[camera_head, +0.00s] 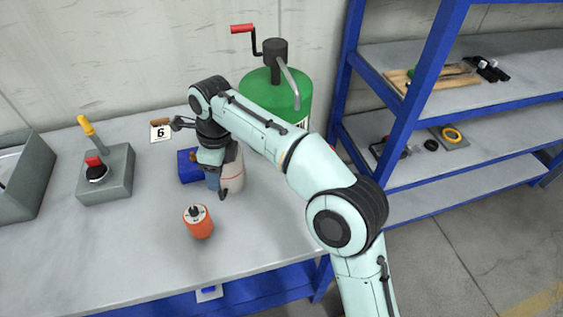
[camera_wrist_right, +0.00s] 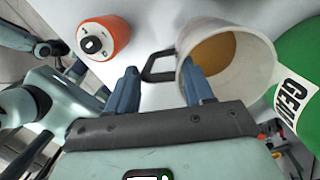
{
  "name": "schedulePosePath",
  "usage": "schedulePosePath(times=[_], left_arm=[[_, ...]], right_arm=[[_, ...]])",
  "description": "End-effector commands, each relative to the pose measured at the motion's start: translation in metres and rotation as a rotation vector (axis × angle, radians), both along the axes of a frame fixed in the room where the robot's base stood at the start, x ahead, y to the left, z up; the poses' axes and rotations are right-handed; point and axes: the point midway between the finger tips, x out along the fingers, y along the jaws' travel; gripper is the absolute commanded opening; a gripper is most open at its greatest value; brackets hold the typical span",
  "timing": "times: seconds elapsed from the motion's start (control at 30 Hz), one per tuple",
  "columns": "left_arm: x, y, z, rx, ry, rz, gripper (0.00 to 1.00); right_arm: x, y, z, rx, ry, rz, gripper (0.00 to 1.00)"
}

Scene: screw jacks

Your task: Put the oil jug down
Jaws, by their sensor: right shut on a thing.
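The oil jug (camera_head: 234,172) is a pale open cylinder near the middle of the bench, in front of the green drum. In the right wrist view the jug (camera_wrist_right: 254,62) shows its open mouth, amber oil inside and a dark handle (camera_wrist_right: 158,66). My right gripper (camera_head: 217,182) is shut on the jug at its handle side, with one finger in front of the rim in the wrist view (camera_wrist_right: 160,88). The jug looks about upright in the head view. I cannot tell whether its base touches the bench. My left gripper is not seen in the head view.
On the bench (camera_head: 120,245) stand an orange jack (camera_head: 198,222), a blue block (camera_head: 188,166), a number 6 card (camera_head: 160,133) and a grey box with a lever (camera_head: 105,175). A green drum (camera_head: 262,95) with a crank stands behind. The front left bench is clear.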

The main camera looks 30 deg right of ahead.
Motion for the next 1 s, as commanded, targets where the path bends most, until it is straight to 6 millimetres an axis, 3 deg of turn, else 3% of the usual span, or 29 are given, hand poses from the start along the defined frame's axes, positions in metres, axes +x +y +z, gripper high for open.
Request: schedulePosePath(times=[0.17, 0.7, 0.83, 1.0], left_arm=[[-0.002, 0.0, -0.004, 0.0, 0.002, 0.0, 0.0], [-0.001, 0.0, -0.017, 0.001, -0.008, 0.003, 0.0], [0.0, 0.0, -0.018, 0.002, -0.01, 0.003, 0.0], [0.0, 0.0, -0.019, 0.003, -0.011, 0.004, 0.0]], right_arm=[[-0.004, -0.018, 0.001, 0.001, -0.002, -0.004, 0.0], [-0.036, -0.151, 0.0, 0.0, -0.003, -0.006, 0.0], [-0.04, -0.169, 0.001, 0.001, -0.003, -0.002, 0.0], [-0.042, -0.176, -0.003, 0.0, -0.002, 0.001, 0.0]])
